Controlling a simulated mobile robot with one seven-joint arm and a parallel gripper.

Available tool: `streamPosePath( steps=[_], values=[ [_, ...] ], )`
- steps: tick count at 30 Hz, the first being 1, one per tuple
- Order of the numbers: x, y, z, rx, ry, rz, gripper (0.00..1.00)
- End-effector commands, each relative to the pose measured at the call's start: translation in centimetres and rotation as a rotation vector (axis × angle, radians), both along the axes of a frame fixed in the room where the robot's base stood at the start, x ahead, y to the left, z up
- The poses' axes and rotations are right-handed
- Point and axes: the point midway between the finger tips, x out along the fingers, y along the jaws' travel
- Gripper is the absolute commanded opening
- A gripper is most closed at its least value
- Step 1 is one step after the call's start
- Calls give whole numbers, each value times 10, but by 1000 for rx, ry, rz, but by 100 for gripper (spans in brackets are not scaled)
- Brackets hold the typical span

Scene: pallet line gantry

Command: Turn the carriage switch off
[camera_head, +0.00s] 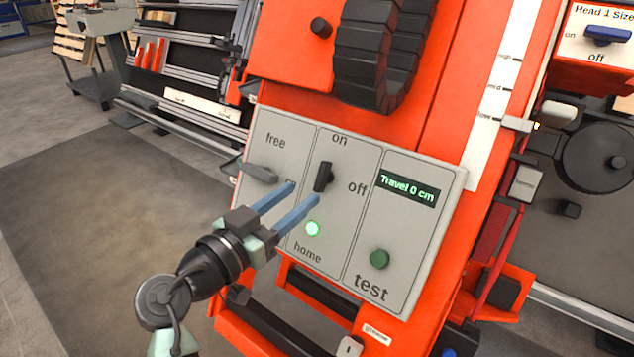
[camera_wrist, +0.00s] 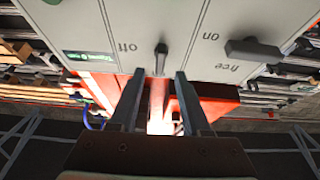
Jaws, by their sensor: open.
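The carriage switch (camera_head: 323,176) is a black knob on the grey control panel (camera_head: 285,133), with "on" above it and "off" to its right. In the head view its long side runs nearly upright, its upper end toward "on". My gripper (camera_head: 304,191) is open and empty, its two blue fingers reaching up to the panel just left of and below the knob. In the wrist view the switch (camera_wrist: 161,58) appears between and just beyond the fingertips (camera_wrist: 159,73). I see no clear contact.
A grey handle marked "free" (camera_head: 259,173) is left of my fingers. A lit green light (camera_head: 312,228) is above "home". A green test button (camera_head: 379,259) and a display reading "Travel 0 cm" (camera_head: 407,189) are to the right. A black cable chain (camera_head: 372,60) hangs above.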

Motion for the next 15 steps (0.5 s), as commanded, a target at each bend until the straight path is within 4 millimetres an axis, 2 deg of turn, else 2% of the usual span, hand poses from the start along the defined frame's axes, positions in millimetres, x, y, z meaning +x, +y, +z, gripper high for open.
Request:
streamPosePath(
  steps=[6, 15],
  values=[
    [34, -26, -1, 2, 0, -3, 48],
    [52, -38, 0, 1, -1, 1, 48]
  ],
)
